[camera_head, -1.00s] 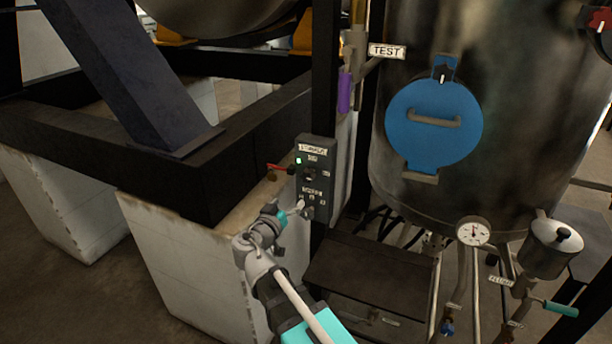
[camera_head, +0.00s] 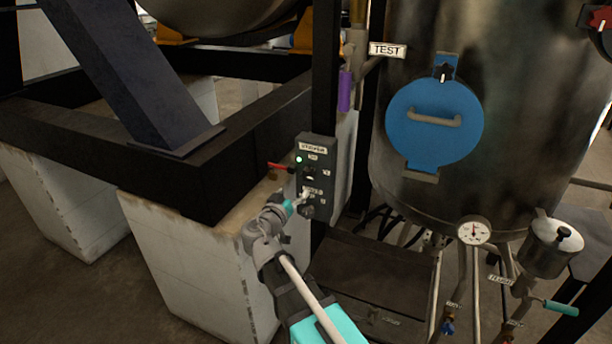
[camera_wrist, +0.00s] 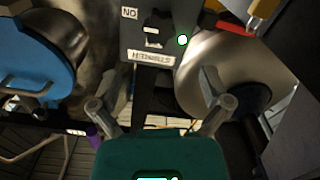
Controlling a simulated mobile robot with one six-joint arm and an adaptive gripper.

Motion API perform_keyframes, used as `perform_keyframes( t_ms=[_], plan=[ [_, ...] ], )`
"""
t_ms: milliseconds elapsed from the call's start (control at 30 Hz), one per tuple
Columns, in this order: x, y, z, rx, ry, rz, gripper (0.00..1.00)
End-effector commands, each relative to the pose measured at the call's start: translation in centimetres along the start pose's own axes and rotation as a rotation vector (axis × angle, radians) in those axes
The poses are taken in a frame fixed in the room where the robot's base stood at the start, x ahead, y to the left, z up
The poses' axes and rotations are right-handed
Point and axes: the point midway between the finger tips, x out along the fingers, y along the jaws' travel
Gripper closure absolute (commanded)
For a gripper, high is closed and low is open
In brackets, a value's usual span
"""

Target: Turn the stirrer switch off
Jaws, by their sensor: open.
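The grey stirrer panel (camera_head: 326,160) is on a dark post in the head view. Its switch (camera_head: 309,174) sits below a "STIRRER" label, with a green light (camera_head: 299,159) lit at the left. In the wrist view the panel (camera_wrist: 130,42) appears upside down, with the switch (camera_wrist: 152,36), the "ON" mark and the lit green light (camera_wrist: 182,40). My gripper (camera_head: 303,196) is in front of the lower part of the panel. In the wrist view my gripper (camera_wrist: 163,80) is open and empty, its fingers spread apart below the label. Whether it touches the panel I cannot tell.
A red-handled valve (camera_head: 280,166) is just left of the panel. A steel tank with a blue hatch (camera_head: 433,140) stands at the right, with a gauge (camera_head: 473,231) and pipes below. A black beam frame on a white plinth (camera_head: 185,255) fills the left.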

Motion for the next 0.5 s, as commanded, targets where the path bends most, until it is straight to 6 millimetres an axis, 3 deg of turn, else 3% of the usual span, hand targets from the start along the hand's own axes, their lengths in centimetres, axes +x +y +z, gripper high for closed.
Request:
perform_keyframes(
  t_ms=[500],
  plan=[
    [7.9, 0.0, 0.0, 0.000, -0.001, 0.002, 0.02]
  ],
)
